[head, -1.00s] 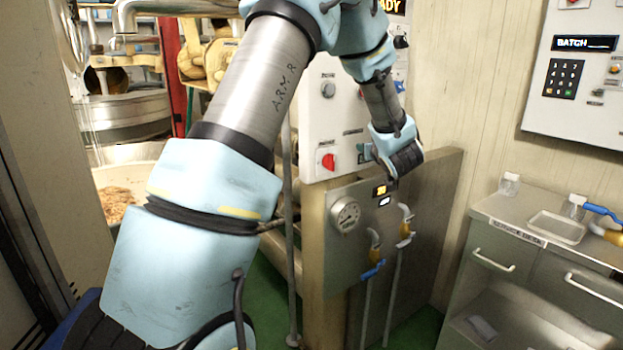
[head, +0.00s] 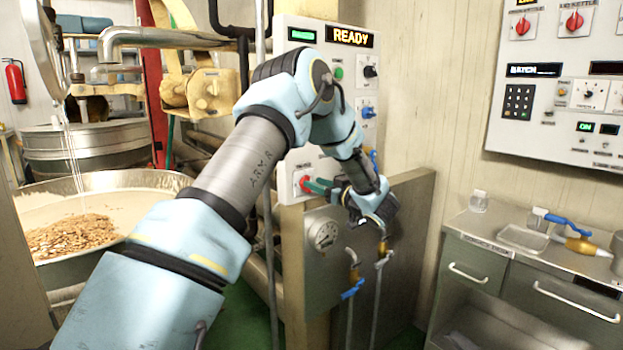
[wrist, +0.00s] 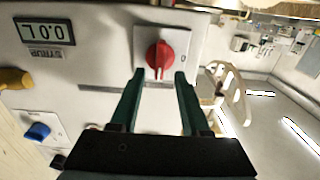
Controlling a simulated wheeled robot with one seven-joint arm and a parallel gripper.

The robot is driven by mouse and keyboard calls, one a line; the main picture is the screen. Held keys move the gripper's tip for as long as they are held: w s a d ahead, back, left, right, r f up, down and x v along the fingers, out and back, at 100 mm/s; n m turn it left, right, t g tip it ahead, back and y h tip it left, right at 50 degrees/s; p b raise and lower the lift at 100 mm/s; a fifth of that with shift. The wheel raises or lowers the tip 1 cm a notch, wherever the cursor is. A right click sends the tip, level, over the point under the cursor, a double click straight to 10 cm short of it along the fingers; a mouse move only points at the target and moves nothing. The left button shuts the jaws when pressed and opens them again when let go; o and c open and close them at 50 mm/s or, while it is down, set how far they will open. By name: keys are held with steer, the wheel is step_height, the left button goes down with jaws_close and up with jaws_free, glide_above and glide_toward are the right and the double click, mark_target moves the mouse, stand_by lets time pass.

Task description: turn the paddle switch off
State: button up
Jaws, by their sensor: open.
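A red rotary switch (wrist: 162,56) on a white plate sits on the control panel, and its label cannot be made out. It also shows in the head view (head: 304,184) at the panel's lower left. My gripper (wrist: 160,76) is open, with its two dark green fingers pointing at the panel. In the wrist view the fingertips lie to either side of the red switch's lower part. Whether they touch it cannot be told. In the head view the fingers (head: 319,186) reach left to the switch, just in front of the panel.
The wrist view shows a small display (wrist: 46,32), a blue knob (wrist: 39,131) and a yellow-brown knob (wrist: 14,79) nearby. A kettle bowl (head: 150,183) stands left; a counter (head: 470,228) stands right.

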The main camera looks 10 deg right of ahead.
steer(key=shift+x, duration=1.3)
steer(key=shift+c, duration=0.3)
jaws_close()
